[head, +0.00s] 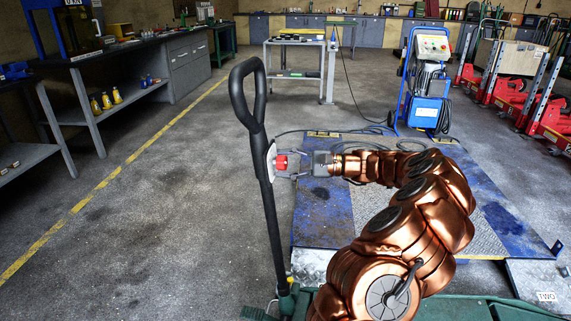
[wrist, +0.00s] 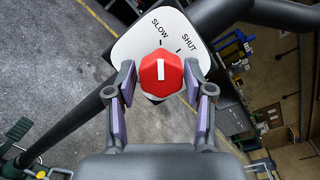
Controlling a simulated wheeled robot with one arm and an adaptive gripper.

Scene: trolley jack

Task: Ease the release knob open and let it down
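The release knob (wrist: 161,74) is red with a white mark and sits on a pale plate (wrist: 150,35) lettered SLOW and SHUT. In the wrist view its mark points straight up, about in line with the tick near SLOW. In the head view the red knob (head: 281,162) faces right from the black jack handle (head: 268,205), which stands nearly upright. My gripper (wrist: 160,78) has a finger on each side of the knob, with what look like narrow gaps. In the head view my gripper (head: 291,164) is right at the knob. Contact is hard to tell.
A blue lift platform (head: 322,205) lies on the floor behind my arm. A blue wheeled unit (head: 428,95) stands behind it, with a cable on the floor. Workbenches (head: 110,55) line the left, red jacks (head: 510,100) the right. Floor left of the handle is clear.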

